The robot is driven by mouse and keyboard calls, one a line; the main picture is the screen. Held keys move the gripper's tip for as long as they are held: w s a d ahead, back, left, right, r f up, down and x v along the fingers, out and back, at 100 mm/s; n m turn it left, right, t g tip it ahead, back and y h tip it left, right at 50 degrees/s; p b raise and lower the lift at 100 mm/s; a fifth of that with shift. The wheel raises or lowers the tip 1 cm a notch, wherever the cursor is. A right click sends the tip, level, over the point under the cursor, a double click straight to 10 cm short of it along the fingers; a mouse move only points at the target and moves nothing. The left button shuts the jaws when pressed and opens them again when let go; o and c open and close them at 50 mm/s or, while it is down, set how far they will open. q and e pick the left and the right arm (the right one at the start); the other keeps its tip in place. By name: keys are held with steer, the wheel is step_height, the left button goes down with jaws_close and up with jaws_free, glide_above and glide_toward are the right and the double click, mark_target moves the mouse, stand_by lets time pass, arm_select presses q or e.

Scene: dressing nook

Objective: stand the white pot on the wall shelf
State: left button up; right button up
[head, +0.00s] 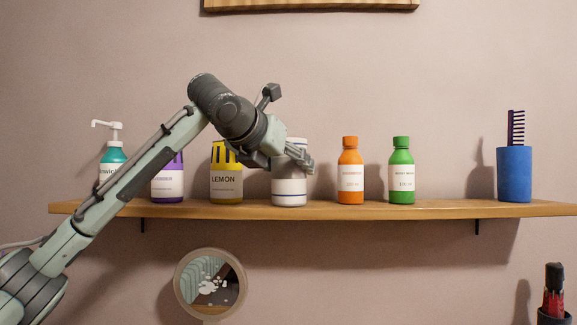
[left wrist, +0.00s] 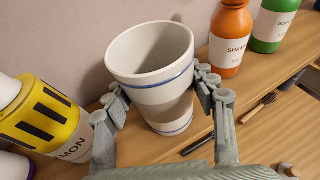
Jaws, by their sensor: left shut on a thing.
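The white pot (head: 289,187) is on the wall shelf's (head: 430,210) middle stretch in the head view, upright, partly hidden behind my left gripper (head: 300,158). In the left wrist view the pot (left wrist: 150,75) is open-topped, with blue bands near its rim and base. The fingers of my left gripper are shut on its sides, one on each side. Its base is level with the shelf board; I cannot tell for sure whether it touches. My right gripper is not in view.
A yellow lemon container (head: 226,178) stands close left of the pot, with a purple container (head: 167,183) and teal pump bottle (head: 114,158) beyond. Right stand an orange bottle (head: 350,175), a green bottle (head: 400,175) and a blue cup (head: 514,173). Shelf is free between green bottle and cup.

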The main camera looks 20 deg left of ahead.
arm_select(q)
steer(key=shift+f, duration=0.15)
steer(key=o, duration=1.4)
steer(key=shift+c, duration=0.2)
steer(key=shift+s+r, duration=0.25)
steer(key=v, duration=1.1)
steer(key=shift+s+b, duration=0.25)
steer(key=shift+b, duration=0.1)
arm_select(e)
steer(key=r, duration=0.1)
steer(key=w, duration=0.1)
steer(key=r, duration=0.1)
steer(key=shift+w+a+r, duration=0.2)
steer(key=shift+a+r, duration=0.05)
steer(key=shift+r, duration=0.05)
